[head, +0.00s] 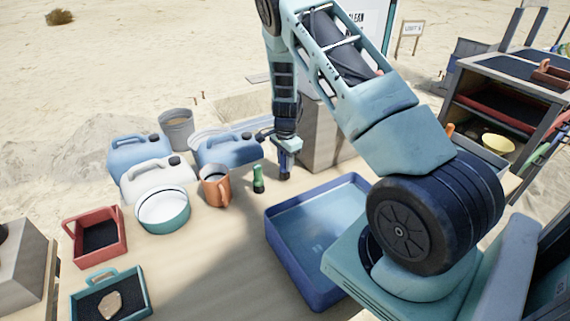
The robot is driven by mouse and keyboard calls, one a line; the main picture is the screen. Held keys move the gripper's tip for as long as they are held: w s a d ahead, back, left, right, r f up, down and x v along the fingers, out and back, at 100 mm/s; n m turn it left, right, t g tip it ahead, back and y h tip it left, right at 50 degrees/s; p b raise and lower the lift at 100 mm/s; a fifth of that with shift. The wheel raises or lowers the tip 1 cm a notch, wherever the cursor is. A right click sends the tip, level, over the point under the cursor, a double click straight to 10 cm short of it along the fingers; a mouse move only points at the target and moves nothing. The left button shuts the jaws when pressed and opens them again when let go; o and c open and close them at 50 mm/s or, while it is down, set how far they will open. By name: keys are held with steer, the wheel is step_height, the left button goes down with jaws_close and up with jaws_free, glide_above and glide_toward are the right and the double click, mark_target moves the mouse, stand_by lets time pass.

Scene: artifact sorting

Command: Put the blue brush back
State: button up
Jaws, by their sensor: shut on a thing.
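The blue brush (284,167) hangs upright below my gripper (286,148), which is shut on it. Its lower end is close to the tabletop, behind the upper left corner of the blue tray; I cannot tell whether it touches. A small green brush (258,181) stands upright on the table just left of it. The fingertips are small and partly hidden by the wrist.
The blue tray (277,235) is empty. A red tray (84,221) and a teal tray (146,290) lie further left. The front middle tabletop is clear.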

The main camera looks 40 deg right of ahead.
steer(key=shift+f, duration=0.65)
steer(key=shift+f, duration=0.1)
steer(key=o, duration=1)
